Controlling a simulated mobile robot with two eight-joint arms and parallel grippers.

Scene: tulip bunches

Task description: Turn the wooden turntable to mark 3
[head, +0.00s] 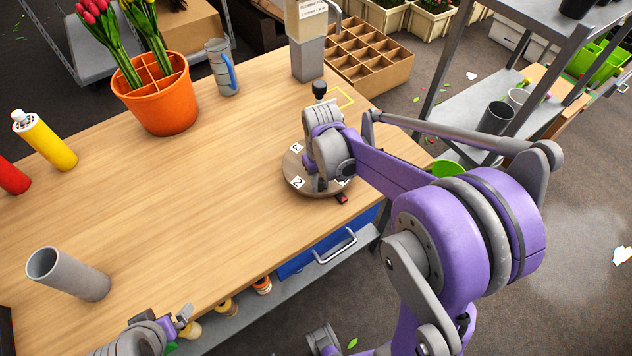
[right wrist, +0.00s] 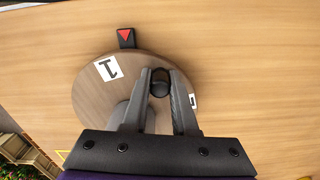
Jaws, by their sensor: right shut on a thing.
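The round wooden turntable (head: 298,168) sits near the table's right front edge, partly hidden by my right arm. White labels 2 (head: 297,182) and 3 (head: 297,147) show on its left side. In the right wrist view, label 1 (right wrist: 106,68) lies just left of the black marker with a red triangle (right wrist: 125,36), which is fixed beside the rim. The marker also shows at the front in the head view (head: 341,198). My right gripper (right wrist: 160,84) is shut on the dark knob (right wrist: 160,88) on the turntable. My left gripper (head: 184,317) is low at the front edge, away from it.
An orange pot (head: 160,100) with tulips, a grey mug with a blue handle (head: 222,70), a yellow bottle (head: 46,142) and a grey cylinder (head: 70,275) stand on the table (head: 190,190). A yellow outline (head: 346,97) lies behind the turntable. The table's middle is clear.

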